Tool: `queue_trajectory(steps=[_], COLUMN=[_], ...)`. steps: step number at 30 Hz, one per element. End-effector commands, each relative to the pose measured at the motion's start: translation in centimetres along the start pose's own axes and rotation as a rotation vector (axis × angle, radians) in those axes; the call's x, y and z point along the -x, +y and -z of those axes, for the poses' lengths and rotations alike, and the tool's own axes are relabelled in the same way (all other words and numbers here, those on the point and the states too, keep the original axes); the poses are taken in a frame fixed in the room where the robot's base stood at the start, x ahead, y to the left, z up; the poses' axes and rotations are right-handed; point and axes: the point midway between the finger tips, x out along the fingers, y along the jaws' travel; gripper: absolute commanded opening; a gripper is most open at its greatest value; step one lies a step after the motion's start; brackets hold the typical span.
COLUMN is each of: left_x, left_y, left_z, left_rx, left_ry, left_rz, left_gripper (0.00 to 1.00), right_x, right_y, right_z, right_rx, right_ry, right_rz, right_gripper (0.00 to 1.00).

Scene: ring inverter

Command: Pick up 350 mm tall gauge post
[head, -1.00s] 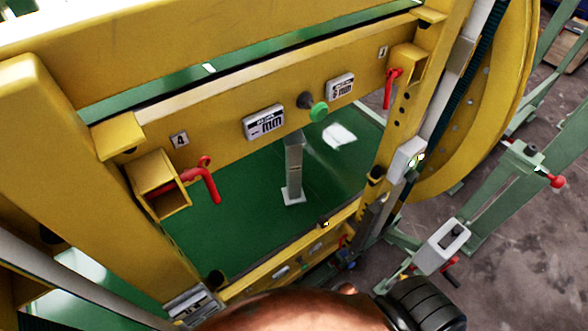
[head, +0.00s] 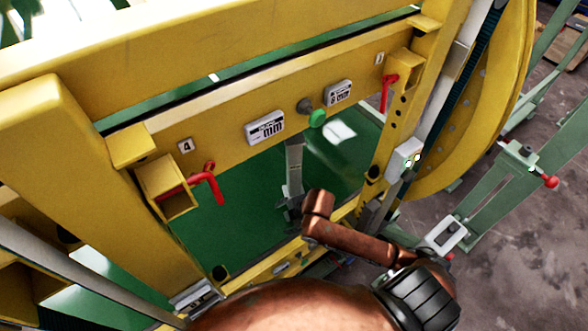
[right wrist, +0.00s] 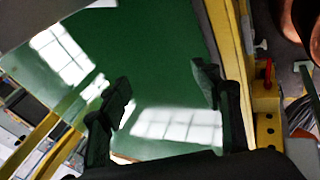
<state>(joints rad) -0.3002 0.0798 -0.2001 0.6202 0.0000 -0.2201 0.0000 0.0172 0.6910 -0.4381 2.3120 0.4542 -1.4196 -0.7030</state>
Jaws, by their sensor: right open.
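The gauge post (head: 294,165) is a slim grey metal column. It stands upright on the green surface behind the yellow crossbar, and its top is hidden by the bar. My right gripper (head: 290,206) is low in front of the post's foot, small and dark at the end of my brown arm. I cannot tell whether it touches the post. In the right wrist view my right gripper (right wrist: 165,92) has its two black fingers wide apart, with only green surface between them. A grey slab fills that view's upper left corner; I cannot tell what it is. My left gripper is out of view.
A yellow crossbar (head: 225,125) spans above the green surface (head: 235,215). A yellow lower rail (head: 270,268) runs in front. A green stand (head: 500,190) is at the right.

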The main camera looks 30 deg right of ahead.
Motion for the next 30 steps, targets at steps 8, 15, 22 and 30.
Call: queue_trajectory(steps=[8,15,22,30], left_x=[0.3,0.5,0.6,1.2], left_y=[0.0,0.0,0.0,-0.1], left_z=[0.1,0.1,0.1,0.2], left_rx=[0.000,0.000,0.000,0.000], left_ry=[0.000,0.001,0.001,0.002], left_rz=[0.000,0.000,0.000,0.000], left_gripper=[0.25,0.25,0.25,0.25], right_x=[7.0,13.3,15.7,14.0], right_y=[6.8,9.6,10.4,14.6], right_z=[0.8,-2.9,-4.7,-5.9], right_rx=[0.831,1.276,1.405,1.405], right_ry=[-0.074,-0.178,-0.208,-0.207], right_rz=[0.075,0.218,0.285,0.285], right_gripper=[0.58,0.58,0.58,0.58])
